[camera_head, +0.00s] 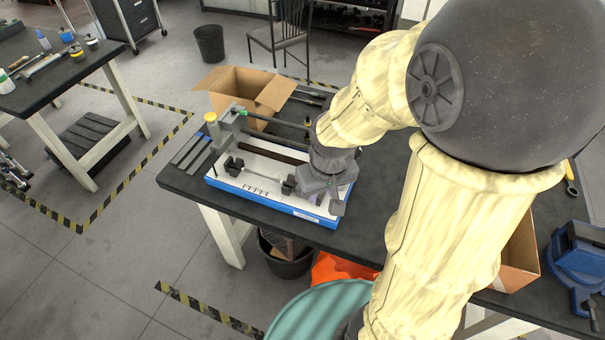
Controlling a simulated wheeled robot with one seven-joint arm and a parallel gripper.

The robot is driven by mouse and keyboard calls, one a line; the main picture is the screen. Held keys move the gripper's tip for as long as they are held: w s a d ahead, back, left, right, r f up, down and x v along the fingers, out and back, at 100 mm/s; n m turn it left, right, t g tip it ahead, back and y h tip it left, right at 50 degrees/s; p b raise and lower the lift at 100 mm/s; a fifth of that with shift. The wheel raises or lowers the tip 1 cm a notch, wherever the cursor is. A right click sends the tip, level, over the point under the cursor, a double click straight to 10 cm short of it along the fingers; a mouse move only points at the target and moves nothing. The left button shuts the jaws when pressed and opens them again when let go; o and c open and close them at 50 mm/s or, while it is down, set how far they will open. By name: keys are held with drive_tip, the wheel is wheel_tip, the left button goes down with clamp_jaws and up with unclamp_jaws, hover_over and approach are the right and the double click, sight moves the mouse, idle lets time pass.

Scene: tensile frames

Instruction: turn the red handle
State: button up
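A bench device with a blue-edged white base (262,201) and grey fittings stands on the dark workbench (184,182). A yellow round knob (210,117) tops its left end, and a green-tipped rod runs along its back. I cannot make out a red handle; my arm covers the device's right end. My gripper (325,198) points down over that right end, close to the base. Whether it touches anything cannot be seen. Its fingers are small and dark, and their gap is unclear.
An open cardboard box (245,95) stands behind the device. A second box (520,258) and a blue vise (580,255) are to the right. A teal round top (318,312) and an orange item (338,268) are below the bench front.

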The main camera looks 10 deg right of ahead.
drive_tip(key=w+a+n+g+h+b, duration=0.1)
drive_tip(key=w+a+n+h, duration=0.1)
drive_tip(key=w+n, duration=0.4)
drive_tip(key=w+a+n+g+h+b, duration=0.2)
drive_tip(key=w+a+n, duration=0.2)
drive_tip(key=w, duration=1.1)
drive_tip(key=f+n, duration=0.1)
drive_tip(key=n, duration=0.1)
drive_tip(key=shift+w+n+g, duration=0.25)
drive_tip(key=shift+n+g, duration=0.05)
drive_tip(key=shift+n, duration=0.1)
drive_tip(key=shift+f, duration=0.1)
drive_tip(key=p+x, duration=0.1)
drive_tip(key=x, duration=1.6)
drive_tip(key=shift+s+d+p, duration=0.1)
drive_tip(key=shift+p, duration=0.2)
clamp_jaws()
